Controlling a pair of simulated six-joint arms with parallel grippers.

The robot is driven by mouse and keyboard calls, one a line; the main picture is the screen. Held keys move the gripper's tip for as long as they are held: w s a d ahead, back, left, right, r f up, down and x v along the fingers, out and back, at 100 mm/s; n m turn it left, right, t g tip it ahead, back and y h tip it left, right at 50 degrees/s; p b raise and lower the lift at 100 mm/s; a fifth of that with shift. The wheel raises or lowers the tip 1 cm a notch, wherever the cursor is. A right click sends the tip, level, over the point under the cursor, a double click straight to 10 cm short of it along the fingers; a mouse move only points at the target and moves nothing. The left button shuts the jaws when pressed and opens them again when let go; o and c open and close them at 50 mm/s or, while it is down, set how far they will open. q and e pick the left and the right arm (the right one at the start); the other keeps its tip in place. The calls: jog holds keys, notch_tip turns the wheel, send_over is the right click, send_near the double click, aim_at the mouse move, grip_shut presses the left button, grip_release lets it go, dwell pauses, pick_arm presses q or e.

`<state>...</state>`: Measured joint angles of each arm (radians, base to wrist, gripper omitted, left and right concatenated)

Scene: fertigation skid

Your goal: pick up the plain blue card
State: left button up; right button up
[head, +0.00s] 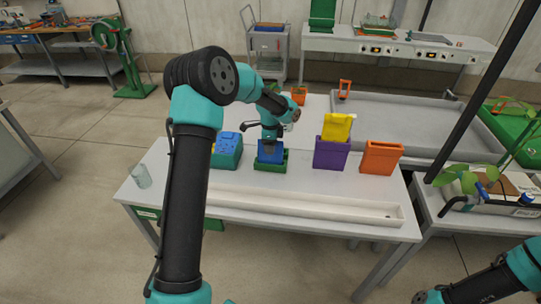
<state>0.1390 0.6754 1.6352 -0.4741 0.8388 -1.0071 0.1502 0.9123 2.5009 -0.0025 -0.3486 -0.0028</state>
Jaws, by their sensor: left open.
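A plain blue card (264,157) stands upright in a green holder (271,167) near the middle of the white table. My left gripper (269,147) reaches down from above to the top of this card and is open. Its fingers overlap the card's upper part in the picture, and I cannot tell whether they touch it. My right arm shows at the lower right corner, but its gripper is not in view.
A teal box with a blue top (228,143) is left of the green holder. To the right are a purple holder (331,156) with a yellow card (338,127) and an orange holder (381,157). A white trough (300,206) runs along the front. A clear glass (141,176) stands at left.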

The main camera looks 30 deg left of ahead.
pick_arm(q)
jog(key=shift+f, duration=0.15)
dwell(0.3)
grip_shut()
